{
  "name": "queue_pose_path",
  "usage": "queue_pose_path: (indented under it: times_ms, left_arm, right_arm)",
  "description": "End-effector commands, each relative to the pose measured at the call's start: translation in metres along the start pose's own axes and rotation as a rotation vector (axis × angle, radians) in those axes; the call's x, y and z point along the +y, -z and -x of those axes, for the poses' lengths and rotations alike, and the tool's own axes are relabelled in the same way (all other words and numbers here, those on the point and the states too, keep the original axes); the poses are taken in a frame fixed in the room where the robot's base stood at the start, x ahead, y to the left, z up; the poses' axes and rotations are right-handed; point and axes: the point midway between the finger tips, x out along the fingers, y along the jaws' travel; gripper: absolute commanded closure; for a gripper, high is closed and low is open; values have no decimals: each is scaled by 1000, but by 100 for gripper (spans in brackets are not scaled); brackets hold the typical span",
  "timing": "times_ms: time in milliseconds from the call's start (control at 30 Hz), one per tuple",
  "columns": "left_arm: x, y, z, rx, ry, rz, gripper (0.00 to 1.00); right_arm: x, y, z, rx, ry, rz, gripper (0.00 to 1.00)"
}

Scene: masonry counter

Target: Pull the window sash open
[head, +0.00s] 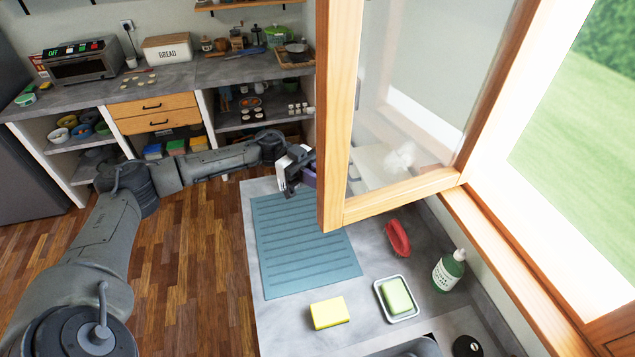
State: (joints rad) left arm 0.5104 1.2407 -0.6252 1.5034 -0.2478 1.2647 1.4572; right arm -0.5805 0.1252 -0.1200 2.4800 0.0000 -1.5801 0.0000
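The window sash (338,130) is a wooden frame with a glass pane. It stands swung inward over the counter, at a wide angle to the window opening (590,130) on the right. My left gripper (306,176) is at the free left edge of the sash, low down. Its fingertips are partly hidden by the sash edge, so I cannot tell whether they are shut or touching it. No handle on the sash shows clearly. My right gripper is not in view.
Below the sash are a blue-grey drying mat (300,245), a red brush (397,238), a soap dish (408,314) with green soap, a yellow sponge (329,313) and a soap bottle (448,271). Open wooden floor lies left of the counter.

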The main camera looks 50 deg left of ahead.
Motion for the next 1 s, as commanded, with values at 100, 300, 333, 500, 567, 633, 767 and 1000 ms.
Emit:
queue_pose_path:
  times_ms: [100,300,333,500,567,633,767,1000]
  left_arm:
    - [-1,-2,0,-2,3,4,100]
    - [0,-2,0,-2,4,4,86]
    - [0,-2,0,-2,4,4,83]
    - [0,-1,0,-1,3,2,66]
    - [0,-1,0,-1,3,2,63]
    - [0,-1,0,-1,2,1,63]
    - [0,-1,0,-1,2,1,63]
    - [-1,-3,23,-2,6,2,63]
  right_arm:
    - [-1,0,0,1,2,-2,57]
    - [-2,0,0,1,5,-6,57]
    - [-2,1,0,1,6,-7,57]
    - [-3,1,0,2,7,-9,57]
    - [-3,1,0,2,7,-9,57]
    - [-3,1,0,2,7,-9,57]
    - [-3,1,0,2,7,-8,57]
    - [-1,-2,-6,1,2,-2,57]
